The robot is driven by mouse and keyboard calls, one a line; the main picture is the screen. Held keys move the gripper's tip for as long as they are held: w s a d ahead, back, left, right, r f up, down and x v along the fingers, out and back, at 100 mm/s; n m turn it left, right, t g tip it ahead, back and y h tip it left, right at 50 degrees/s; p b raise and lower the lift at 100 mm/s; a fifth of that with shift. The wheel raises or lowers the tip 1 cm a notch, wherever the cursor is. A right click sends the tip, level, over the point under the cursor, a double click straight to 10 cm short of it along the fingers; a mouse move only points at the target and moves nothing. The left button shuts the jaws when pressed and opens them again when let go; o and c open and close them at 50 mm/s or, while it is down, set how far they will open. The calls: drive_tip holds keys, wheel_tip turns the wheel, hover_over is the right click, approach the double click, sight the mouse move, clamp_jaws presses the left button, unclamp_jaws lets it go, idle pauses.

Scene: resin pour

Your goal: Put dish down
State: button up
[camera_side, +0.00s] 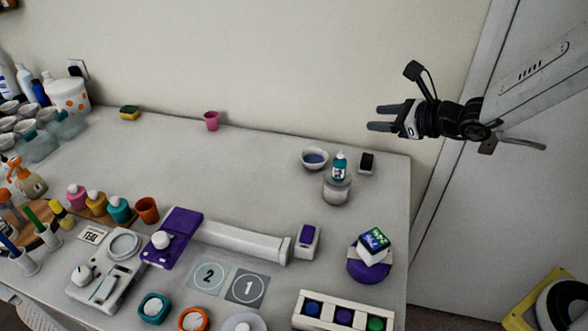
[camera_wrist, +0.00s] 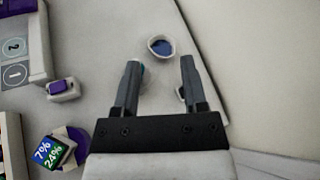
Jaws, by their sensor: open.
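A small white dish (camera_side: 315,158) with dark blue contents sits upright on the table near its far right edge. It also shows in the wrist view (camera_wrist: 160,46), beyond the fingertips and roughly between their lines. My gripper (camera_side: 384,118) is open and empty, raised in the air to the right of the dish and apart from it. In the wrist view my gripper (camera_wrist: 161,68) has its two fingers spread, with nothing between them.
A teal bottle (camera_side: 339,167) stands on a white round stand (camera_side: 336,190) just in front of the dish, beside a small black object (camera_side: 367,162).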

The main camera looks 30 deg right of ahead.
drive_tip(key=s+a+f+n+g+y, duration=0.2)
drive_tip(key=s+a+n, duration=0.1)
drive_tip(key=a, duration=0.6)
drive_tip(key=s+a+f+n+g+y, duration=0.2)
drive_tip(key=s+a, duration=0.3)
drive_tip(key=a, duration=0.5)
drive_tip(key=shift+s+a+f+n+y, duration=0.25)
drive_tip(key=shift+f+n+y, duration=0.15)
drive_tip(key=shift+y, duration=0.4)
drive_tip(key=shift+s, duration=0.15)
